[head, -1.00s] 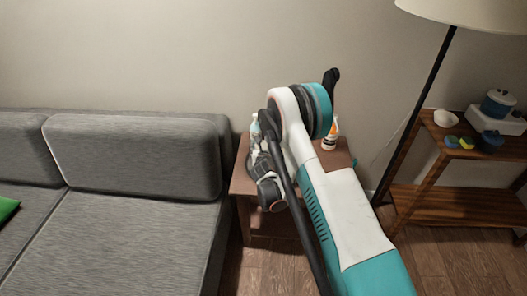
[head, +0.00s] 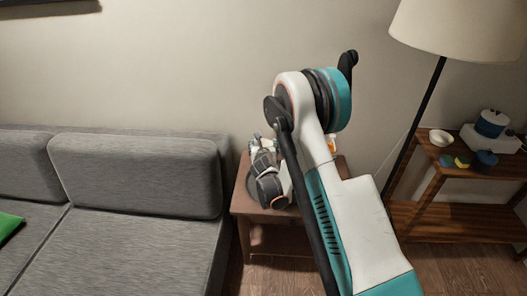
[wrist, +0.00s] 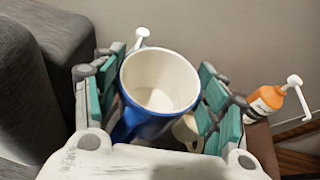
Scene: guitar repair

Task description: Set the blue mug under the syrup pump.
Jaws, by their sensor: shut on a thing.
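A blue mug (wrist: 143,122) with a white inside sits between my gripper's fingers in the wrist view, its mouth facing the camera. My gripper (wrist: 163,65) is shut on the mug, with teal pads on both sides. A white pump head (wrist: 142,34) shows just beyond the mug's far rim; its bottle is hidden behind the mug. An orange bottle with a white pump (wrist: 267,102) stands to the right, apart from the gripper. I cannot tell which pump is the syrup one. In the head view my gripper (head: 262,148) is over the side table, and the mug cannot be made out.
The wooden side table (head: 243,203) stands against the grey sofa (head: 135,175). My arm hides much of its top, and only a bit of the orange bottle (head: 332,144) shows. A floor lamp (head: 428,100) and a wooden shelf (head: 440,215) are to the right.

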